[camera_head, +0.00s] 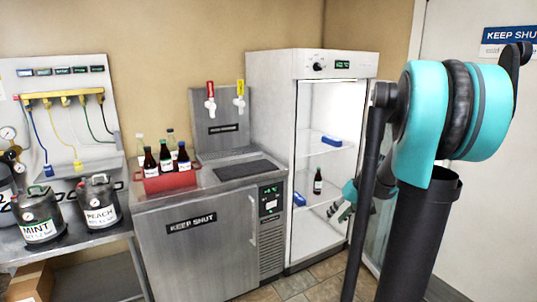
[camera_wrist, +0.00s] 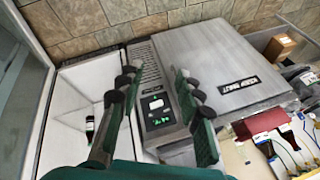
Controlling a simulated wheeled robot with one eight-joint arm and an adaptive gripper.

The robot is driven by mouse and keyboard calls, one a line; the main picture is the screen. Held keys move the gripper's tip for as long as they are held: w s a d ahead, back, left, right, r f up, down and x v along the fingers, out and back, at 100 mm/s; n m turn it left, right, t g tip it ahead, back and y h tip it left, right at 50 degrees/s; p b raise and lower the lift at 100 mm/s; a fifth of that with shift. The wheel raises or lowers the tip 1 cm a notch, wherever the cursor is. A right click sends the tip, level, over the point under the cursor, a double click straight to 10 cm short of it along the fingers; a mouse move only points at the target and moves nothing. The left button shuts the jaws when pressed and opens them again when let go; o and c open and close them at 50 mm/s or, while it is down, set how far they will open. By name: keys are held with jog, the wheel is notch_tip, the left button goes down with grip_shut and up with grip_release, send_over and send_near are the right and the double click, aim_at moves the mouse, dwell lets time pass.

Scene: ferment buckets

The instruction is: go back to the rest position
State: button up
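My gripper (camera_head: 341,209) is in front of the lower part of the lit, open white fridge (camera_head: 272,90), partly hidden by my own arm in the head view. In the wrist view my gripper (camera_wrist: 158,86) has its dark green fingers spread apart with nothing between them. A dark bottle (camera_head: 318,181) stands upright on a fridge shelf, apart from my gripper. The bottle also shows at the left in the wrist view (camera_wrist: 90,128).
The fridge's glass door (camera_head: 382,225) stands open on the right. A steel KEEP SHUT cabinet (camera_head: 190,258) with two taps stands left of it, bearing a red crate (camera_head: 168,181) of several bottles. Black kegs (camera_head: 98,204) stand on a bench at far left. Some floor (camera_head: 300,283) is clear.

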jog(key=s+a+f+h, duration=0.1)
jog(key=s+f, duration=0.2)
jog(key=s, duration=0.4)
jog(key=s+a+f+h, duration=0.1)
jog(key=s+a+f, duration=0.1)
jog(key=s, duration=0.5)
jog(key=s+a+f+m+h, duration=0.1)
jog(key=s+a+f+h, duration=0.1)
jog(key=s+f, duration=0.2)
jog(key=s, duration=0.3)
jog(key=shift+f+t, duration=0.3)
jog(key=shift+t, duration=0.1)
